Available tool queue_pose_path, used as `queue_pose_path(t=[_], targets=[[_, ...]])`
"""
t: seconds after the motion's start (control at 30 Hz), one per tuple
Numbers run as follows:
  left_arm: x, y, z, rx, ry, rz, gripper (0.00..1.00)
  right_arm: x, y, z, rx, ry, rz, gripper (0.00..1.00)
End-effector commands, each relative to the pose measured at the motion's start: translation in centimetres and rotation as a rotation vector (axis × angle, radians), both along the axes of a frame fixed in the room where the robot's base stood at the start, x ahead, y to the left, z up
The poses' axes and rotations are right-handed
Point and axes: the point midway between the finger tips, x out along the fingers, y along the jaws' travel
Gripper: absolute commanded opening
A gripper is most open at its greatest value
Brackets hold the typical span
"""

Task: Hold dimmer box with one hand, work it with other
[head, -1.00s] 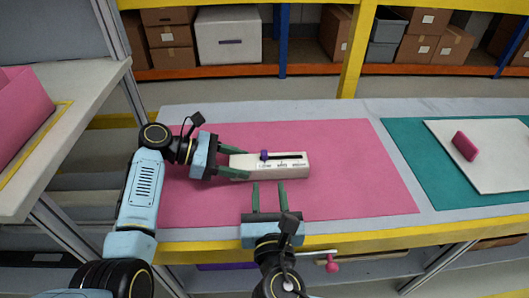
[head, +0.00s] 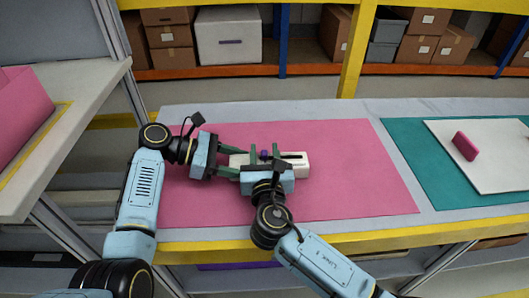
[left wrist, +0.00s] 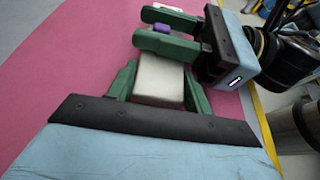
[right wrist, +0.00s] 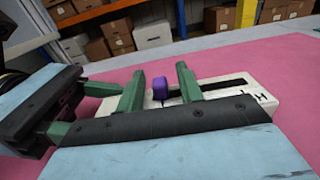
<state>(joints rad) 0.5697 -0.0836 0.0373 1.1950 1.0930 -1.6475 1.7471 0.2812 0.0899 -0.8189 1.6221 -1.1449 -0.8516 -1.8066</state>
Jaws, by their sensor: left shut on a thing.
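The dimmer box (head: 300,168) is a long cream box lying on the pink mat, with a dark slot along its top and a purple slider knob (right wrist: 160,89). The knob sits toward the box's left part in the head view. My left gripper (head: 236,164) is shut on the box's left end, one finger on each side; the left wrist view shows the box end (left wrist: 158,80) between the fingers. My right gripper (head: 265,153) is over the box, its green fingers apart, one on each side of the knob. In the right wrist view, gaps show between knob and fingers.
The pink mat (head: 350,190) is clear right of the box. A teal mat (head: 420,165) with a white board (head: 495,180) and a pink block (head: 465,146) lies farther right. A pink bin (head: 20,110) stands on a side shelf at left.

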Motion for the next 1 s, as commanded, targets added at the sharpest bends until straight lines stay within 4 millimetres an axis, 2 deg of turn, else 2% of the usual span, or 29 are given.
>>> queue_pose_path(t=[0.13, 0.17, 0.43, 0.73, 1.0], targets=[[0.0, 0.0, -0.1, 0.002, 0.002, 0.001, 0.14, 0.0, 0.0, 0.0, 0.0, 0.0, 0.0, 0.36], [0.0, 0.0, -0.1, 0.002, 0.002, 0.001, 0.14, 0.0, 0.0, 0.0, 0.0, 0.0, 0.0, 0.34], [0.0, 0.0, -0.1, 0.002, 0.002, 0.001, 0.14, 0.0, 0.0, 0.0, 0.0, 0.0, 0.0, 0.0], [0.0, 0.0, -0.1, 0.002, 0.002, 0.001, 0.14, -0.1, -0.2, -0.1, -0.001, 0.0, 0.0, 0.0], [0.0, 0.1, -0.1, 0.002, 0.001, 0.002, 0.14, -0.1, -3.9, -0.1, -0.002, 0.0, -0.002, 0.0]])
